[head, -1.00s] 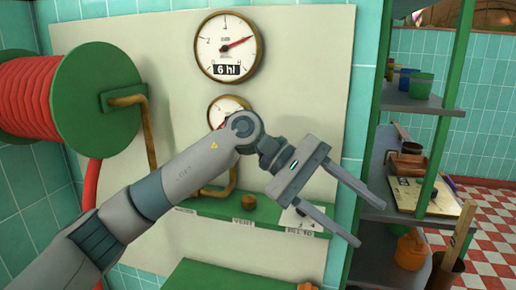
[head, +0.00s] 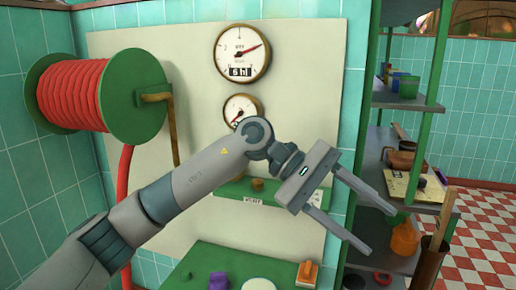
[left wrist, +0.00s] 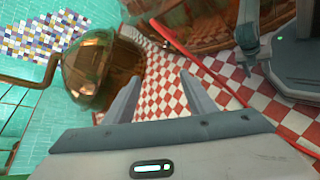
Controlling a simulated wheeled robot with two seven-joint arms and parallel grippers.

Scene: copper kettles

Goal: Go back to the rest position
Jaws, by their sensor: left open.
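My left gripper (head: 358,222) is open and empty in the head view, raised in front of the cream gauge panel (head: 302,62) with its fingers pointing down to the right. In the left wrist view its two fingers (left wrist: 158,95) stand apart with nothing between them. Behind them are the checkered floor (left wrist: 165,75) and a copper kettle (left wrist: 100,68). My right gripper does not show clearly in either view.
A green hose reel (head: 125,95) with red hose is on the left. Two gauges, the upper one (head: 241,53) and the lower one (head: 240,108), are on the panel. A green shelf unit (head: 408,102) stands close right of my gripper. A green surface (head: 200,262) holds small items below.

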